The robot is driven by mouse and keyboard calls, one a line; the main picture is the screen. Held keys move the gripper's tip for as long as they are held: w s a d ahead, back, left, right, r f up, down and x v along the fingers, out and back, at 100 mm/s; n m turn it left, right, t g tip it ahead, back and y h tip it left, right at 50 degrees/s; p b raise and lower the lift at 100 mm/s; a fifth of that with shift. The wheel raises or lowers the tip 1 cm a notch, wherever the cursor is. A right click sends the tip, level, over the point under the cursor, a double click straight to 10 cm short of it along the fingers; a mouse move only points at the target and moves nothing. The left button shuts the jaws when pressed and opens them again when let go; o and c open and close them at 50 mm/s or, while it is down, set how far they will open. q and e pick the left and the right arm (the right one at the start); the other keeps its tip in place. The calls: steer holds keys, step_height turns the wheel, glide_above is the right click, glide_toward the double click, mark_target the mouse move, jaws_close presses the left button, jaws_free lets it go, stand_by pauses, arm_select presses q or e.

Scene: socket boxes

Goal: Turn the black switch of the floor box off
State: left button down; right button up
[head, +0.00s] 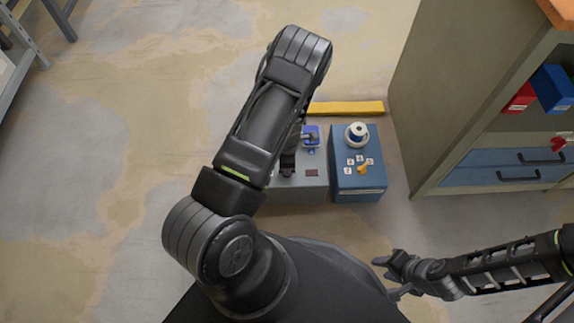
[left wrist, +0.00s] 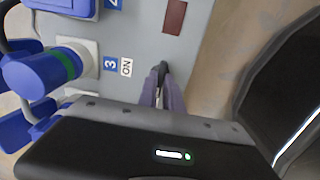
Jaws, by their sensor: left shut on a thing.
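The grey floor box (head: 312,192) stands on the floor, partly hidden by my left arm. In the left wrist view its grey face (left wrist: 135,30) carries an ON label (left wrist: 127,67) beside a blue label with a 3. My left gripper (left wrist: 163,82) reaches down to this face just right of the ON label. Its fingers are shut on a small dark piece, which looks like the black switch (left wrist: 162,69); they hide most of it, so its position cannot be read. My right gripper (head: 387,275) is open and empty, away from the boxes at lower right.
A blue plug with a green ring (left wrist: 45,72) sits on the grey box left of the labels. A blue box (head: 357,190) with a white round part and a yellow piece stands close beside it. A yellow bar (head: 345,108) lies behind. A cabinet (head: 440,90) stands right.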

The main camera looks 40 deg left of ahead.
stand_by(0.3)
arm_select(q)
steer(key=c, duration=1.5)
jaws_free()
steer(key=shift+r, duration=0.15)
step_height(320, 180, up, 8)
steer(key=p, duration=0.3)
steer(key=shift+f, duration=0.2)
